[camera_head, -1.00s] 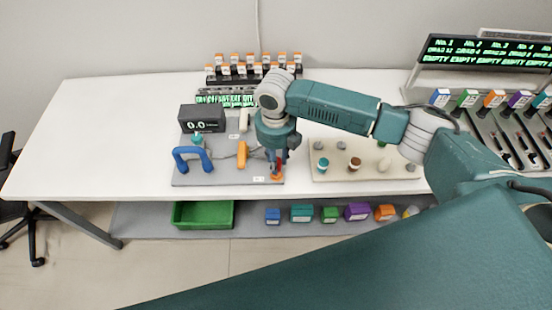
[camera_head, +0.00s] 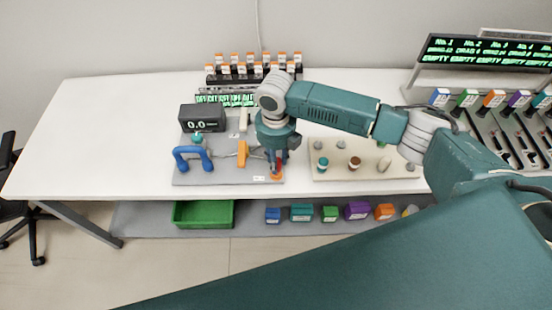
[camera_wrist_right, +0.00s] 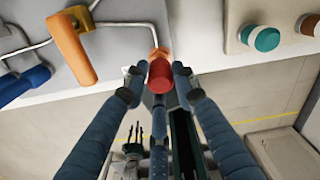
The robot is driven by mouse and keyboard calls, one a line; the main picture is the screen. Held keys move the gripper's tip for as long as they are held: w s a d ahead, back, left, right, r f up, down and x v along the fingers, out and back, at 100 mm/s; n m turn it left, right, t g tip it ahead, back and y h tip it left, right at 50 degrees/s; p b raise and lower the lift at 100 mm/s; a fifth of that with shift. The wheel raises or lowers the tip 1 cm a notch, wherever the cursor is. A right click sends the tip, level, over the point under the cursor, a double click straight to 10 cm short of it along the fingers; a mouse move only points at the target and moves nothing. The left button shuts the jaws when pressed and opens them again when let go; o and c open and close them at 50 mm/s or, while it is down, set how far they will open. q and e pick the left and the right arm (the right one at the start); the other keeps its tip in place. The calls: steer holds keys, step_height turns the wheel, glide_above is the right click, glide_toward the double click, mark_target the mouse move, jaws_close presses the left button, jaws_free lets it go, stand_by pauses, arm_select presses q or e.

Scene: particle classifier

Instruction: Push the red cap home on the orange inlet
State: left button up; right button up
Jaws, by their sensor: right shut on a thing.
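The red cap (camera_wrist_right: 160,77) shows in the right wrist view between the fingers of my right gripper (camera_wrist_right: 157,84), directly in front of the orange inlet (camera_wrist_right: 159,53). The cap covers most of the inlet, and I cannot tell how far on it sits. In the head view my right gripper (camera_head: 277,167) points down at the front right corner of the grey board (camera_head: 222,178), over an orange-red spot (camera_head: 276,177). The gripper is shut on the red cap. My left gripper is not in view.
On the grey board are an orange handle (camera_head: 242,154), a blue double handle (camera_head: 193,158) and a black display box (camera_head: 202,118). A pale board (camera_head: 340,173) with several capped items lies to the right. A green bin (camera_head: 203,214) stands below. The table's left side is clear.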

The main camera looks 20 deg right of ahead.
steer(key=shift+f+b, duration=0.7)
steer(key=shift+f, duration=0.85)
steer(key=o, duration=1.1)
steer(key=shift+o, duration=0.2)
steer(key=shift+r, duration=0.2)
step_height(320, 180, up, 12)
steer(key=shift+f, duration=0.15)
steer(key=shift+f, duration=0.1)
